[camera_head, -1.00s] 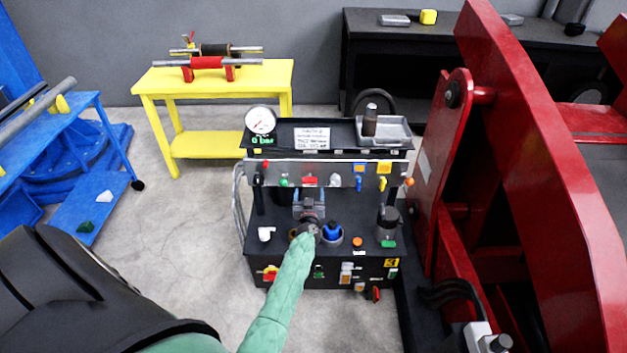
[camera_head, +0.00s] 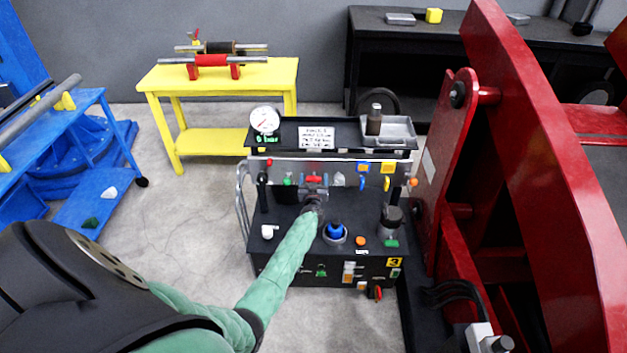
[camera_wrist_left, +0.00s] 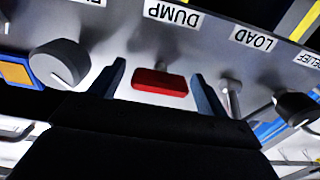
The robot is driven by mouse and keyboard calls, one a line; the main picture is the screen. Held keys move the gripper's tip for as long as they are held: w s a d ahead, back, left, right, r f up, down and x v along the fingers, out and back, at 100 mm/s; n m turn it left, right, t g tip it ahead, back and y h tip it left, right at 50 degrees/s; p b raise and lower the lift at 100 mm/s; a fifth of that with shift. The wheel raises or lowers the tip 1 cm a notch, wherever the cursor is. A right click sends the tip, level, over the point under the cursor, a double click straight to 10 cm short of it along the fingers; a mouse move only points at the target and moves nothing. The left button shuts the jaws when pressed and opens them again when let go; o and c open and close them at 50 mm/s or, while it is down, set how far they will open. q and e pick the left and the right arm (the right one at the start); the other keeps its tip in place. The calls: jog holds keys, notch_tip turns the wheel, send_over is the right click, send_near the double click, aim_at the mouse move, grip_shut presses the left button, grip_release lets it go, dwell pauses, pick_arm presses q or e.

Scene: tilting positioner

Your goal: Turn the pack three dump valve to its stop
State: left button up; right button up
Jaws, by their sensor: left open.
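The dump valve's red handle (camera_head: 314,180) is on the grey valve panel of the black power pack (camera_head: 270,262), which bears a yellow 3 label (camera_head: 395,262). In the left wrist view the red handle (camera_wrist_left: 158,81) lies crosswise below the DUMP label (camera_wrist_left: 172,13). My left gripper (camera_head: 313,190) is at the panel, and in the wrist view its open fingers (camera_wrist_left: 160,72) stand on either side of the handle, with gaps showing. The handle's stem and its stop cannot be made out. My right gripper is not in view.
A grey knob (camera_wrist_left: 58,64) is left of the fingers in the wrist view, and a metal lever (camera_wrist_left: 231,98) under LOAD is close on the right. A blue-topped part (camera_head: 335,231) stands on the pack's deck. The red positioner (camera_head: 545,150) stands right of the pack.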

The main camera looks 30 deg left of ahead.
pick_arm(q)
jog(key=c, duration=1)
